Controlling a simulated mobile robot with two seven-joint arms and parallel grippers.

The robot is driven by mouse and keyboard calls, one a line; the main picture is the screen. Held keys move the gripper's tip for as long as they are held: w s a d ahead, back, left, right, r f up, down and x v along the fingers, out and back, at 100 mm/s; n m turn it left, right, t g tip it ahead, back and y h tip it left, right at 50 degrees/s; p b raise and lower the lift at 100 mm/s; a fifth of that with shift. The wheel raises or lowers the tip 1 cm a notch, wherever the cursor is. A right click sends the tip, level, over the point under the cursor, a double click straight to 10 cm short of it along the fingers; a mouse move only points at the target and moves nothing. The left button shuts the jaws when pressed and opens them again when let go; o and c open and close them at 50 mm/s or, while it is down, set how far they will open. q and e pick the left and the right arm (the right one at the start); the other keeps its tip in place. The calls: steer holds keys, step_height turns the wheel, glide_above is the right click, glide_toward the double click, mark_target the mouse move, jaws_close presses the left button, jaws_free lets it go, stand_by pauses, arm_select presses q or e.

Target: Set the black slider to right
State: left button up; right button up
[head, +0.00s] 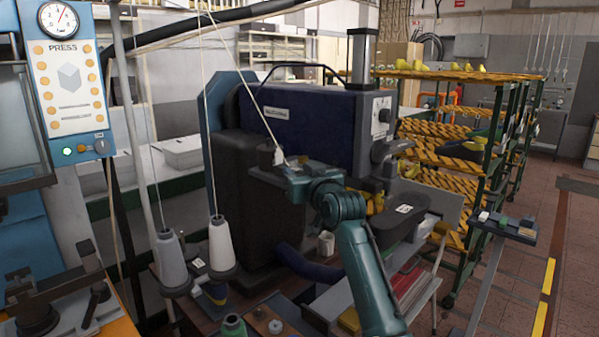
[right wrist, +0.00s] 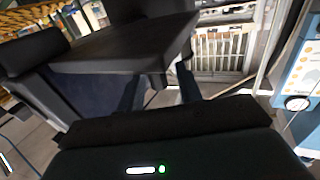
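A small dark control panel (head: 505,229) on a slanted post stands at the right in the head view. My right gripper (head: 284,162) is in front of the dark blue machine, far left of this panel. In the right wrist view its two fingers (right wrist: 160,88) stand apart with nothing held between them. My left gripper is not in view.
The large dark blue machine (head: 315,125) stands close behind my right gripper. Thread cones (head: 221,243) stand at the left, and a press panel (head: 70,85) with buttons is beyond them. A shelf rack (head: 460,130) with yellow lasts is behind. Tiled floor is free at the far right.

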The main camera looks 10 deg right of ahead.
steer(key=shift+c, duration=0.2)
jaws_close()
stand_by(0.3)
steer(key=w+d, duration=0.1)
steer(key=d, duration=0.1)
steer(key=w+d+b, duration=0.1)
steer(key=w+d, duration=0.1)
steer(key=d, duration=0.1)
steer(key=w+d+b, duration=0.1)
steer(key=w+d, duration=0.1)
steer(key=shift+d, duration=0.25)
steer(key=shift+o, duration=0.2)
jaws_free()
